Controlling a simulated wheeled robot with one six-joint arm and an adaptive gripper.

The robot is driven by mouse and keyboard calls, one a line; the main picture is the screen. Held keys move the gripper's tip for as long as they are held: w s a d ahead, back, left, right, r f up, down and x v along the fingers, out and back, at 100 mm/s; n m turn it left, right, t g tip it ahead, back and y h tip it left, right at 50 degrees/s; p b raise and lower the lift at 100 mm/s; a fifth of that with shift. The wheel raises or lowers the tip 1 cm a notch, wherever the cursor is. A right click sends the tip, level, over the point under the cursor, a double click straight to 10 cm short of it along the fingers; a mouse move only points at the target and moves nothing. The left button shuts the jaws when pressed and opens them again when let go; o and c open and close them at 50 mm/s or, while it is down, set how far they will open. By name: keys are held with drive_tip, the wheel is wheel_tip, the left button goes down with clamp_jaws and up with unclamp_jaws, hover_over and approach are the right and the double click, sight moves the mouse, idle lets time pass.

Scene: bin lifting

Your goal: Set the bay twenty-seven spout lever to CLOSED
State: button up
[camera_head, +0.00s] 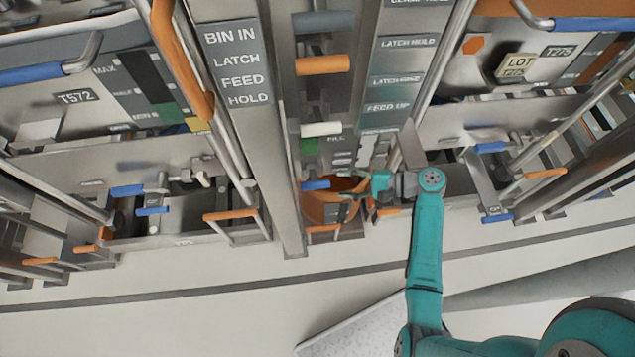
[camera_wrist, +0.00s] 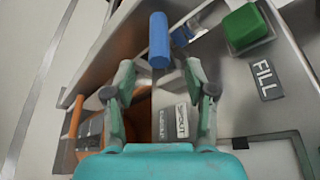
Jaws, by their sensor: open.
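My gripper (camera_head: 352,194) reaches into the central bay, and its fingers (camera_wrist: 160,78) are open and empty in the wrist view. A blue lever grip (camera_wrist: 158,40) lies just beyond and between the fingertips, apart from them. A blue grip (camera_head: 315,184) also shows left of my gripper in the head view. A small plate (camera_wrist: 182,120) below it in the wrist view seems to read SPOUT. An orange curved part (camera_head: 320,210) sits behind the fingers. No bay number twenty-seven is legible, so I cannot confirm the bay or the lever's setting.
A green block (camera_wrist: 247,27) and a FILL label (camera_wrist: 267,80) are to the right in the wrist view. An orange handle (camera_wrist: 75,116) is close on the left. A steel post (camera_head: 283,190) stands left of the central bay. Open floor (camera_head: 180,320) lies in front.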

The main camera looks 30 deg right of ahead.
sight(317, 183)
drive_tip(key=x, duration=0.8)
drive_tip(key=shift+w+a+f, duration=0.15)
drive_tip(key=shift+a, duration=0.1)
clamp_jaws()
